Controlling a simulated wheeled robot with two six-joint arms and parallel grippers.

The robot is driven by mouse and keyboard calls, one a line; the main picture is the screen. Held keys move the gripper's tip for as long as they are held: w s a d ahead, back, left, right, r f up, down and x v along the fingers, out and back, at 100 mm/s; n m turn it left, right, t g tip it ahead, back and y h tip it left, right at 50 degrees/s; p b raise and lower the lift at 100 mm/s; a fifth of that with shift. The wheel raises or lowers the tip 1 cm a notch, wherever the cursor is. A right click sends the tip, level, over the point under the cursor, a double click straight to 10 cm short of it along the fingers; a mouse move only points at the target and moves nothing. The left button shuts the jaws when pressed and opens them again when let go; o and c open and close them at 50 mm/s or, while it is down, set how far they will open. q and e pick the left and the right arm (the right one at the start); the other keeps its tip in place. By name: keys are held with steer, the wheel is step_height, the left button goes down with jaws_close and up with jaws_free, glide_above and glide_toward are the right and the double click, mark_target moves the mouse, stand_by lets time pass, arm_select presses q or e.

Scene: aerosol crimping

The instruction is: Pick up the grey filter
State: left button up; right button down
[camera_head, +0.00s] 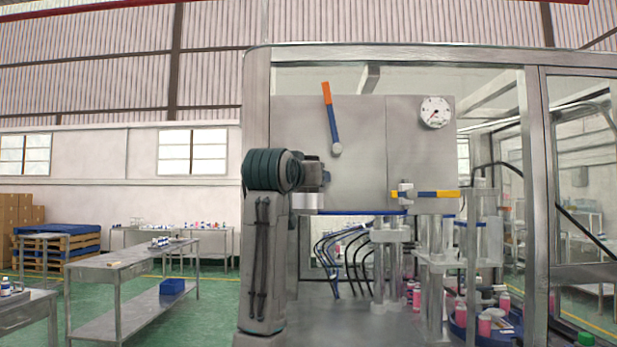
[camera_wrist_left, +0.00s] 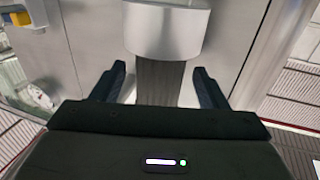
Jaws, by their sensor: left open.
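The grey filter (camera_wrist_left: 165,32) shows in the left wrist view as a smooth, light metallic cylinder with a darker ribbed section (camera_wrist_left: 160,84) below it in the picture. My left gripper (camera_wrist_left: 158,86) is open, with one dark finger on each side of the ribbed section. Gaps show between the fingers and the ribbed section. In the head view my left gripper (camera_head: 314,177) is at the left front of the machine's panel. A small pale grey part (camera_head: 308,201) shows just under it, probably the filter, partly hidden by the gripper. My right gripper is not in view.
The machine panel (camera_head: 358,140) stands behind my left gripper. It carries an orange and blue lever (camera_head: 331,117), a gauge (camera_head: 435,112) and a yellow and blue handle (camera_head: 439,194). Black hoses (camera_head: 345,250) and pink bottles (camera_head: 485,324) are below. A metal table (camera_head: 120,262) stands at left.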

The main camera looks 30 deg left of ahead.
arm_select(q)
steer(key=shift+w+a+r+p, duration=0.2)
steer(key=shift+w+p, duration=0.1)
steer(key=shift+w, duration=0.3)
steer(key=shift+w+a+r+p, duration=0.1)
steer(key=shift+w+r+p, duration=0.15)
steer(key=shift+w, duration=0.35)
steer(key=shift+w+a+f, duration=0.1)
steer(key=shift+w, duration=0.25)
steer(key=shift+w+a+f, duration=0.1)
steer(key=shift+w+f, duration=0.05)
steer(key=c, duration=1)
steer(key=shift+c, duration=0.5)
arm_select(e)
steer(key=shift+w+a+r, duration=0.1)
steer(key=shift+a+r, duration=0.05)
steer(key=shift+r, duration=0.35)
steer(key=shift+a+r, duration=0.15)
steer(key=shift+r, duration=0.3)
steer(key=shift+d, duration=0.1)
arm_select(q)
steer(key=shift+r, duration=0.25)
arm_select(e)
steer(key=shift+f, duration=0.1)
